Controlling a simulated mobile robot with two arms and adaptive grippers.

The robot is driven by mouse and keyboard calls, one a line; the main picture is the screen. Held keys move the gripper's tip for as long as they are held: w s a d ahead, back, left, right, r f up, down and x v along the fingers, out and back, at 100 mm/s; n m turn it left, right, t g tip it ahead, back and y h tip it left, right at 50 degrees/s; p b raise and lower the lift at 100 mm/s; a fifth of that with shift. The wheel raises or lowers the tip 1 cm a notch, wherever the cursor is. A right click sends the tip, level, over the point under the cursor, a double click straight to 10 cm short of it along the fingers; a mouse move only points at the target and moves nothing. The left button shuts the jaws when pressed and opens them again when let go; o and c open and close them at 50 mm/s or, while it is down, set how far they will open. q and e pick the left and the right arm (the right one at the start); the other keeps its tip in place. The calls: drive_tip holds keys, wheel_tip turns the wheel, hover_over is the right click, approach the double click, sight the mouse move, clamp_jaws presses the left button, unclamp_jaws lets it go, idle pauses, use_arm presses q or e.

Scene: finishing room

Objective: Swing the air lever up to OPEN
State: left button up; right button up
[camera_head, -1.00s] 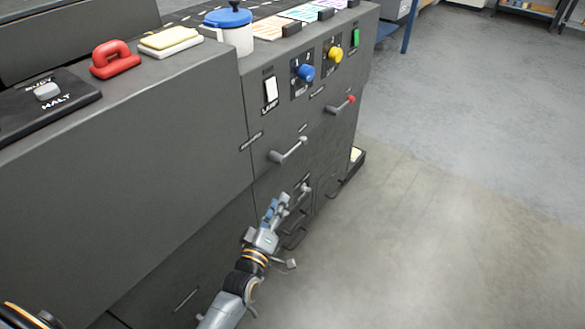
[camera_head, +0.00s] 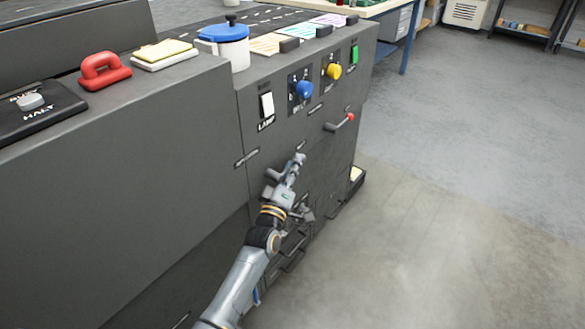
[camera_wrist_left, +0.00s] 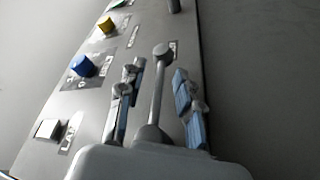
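A grey lever with a round grey knob (camera_head: 299,158) sticks out from the front of the dark cabinet, pointing right and slightly up. Its label cannot be read. My left gripper (camera_head: 287,176) is at this lever and hides part of its rod. In the left wrist view the lever's rod (camera_wrist_left: 157,92) runs between the two blue-padded fingers of my left gripper (camera_wrist_left: 158,103). The fingers are open, with a gap on each side of the rod. A second lever with a red knob (camera_head: 349,117) is farther right on the same front. My right gripper is not in view.
Above the levers are a white lamp switch (camera_head: 267,105), a blue knob (camera_head: 304,90), a yellow knob (camera_head: 333,71) and a green switch (camera_head: 354,54). A dark handle (camera_head: 293,262) is low on the front. The floor (camera_head: 450,220) to the right is clear.

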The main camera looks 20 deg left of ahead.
use_arm(q)
drive_tip(key=shift+w, duration=0.25)
drive_tip(key=c, duration=0.7)
drive_tip(key=shift+s+r, duration=0.1)
drive_tip(key=shift+r, duration=0.05)
clamp_jaws()
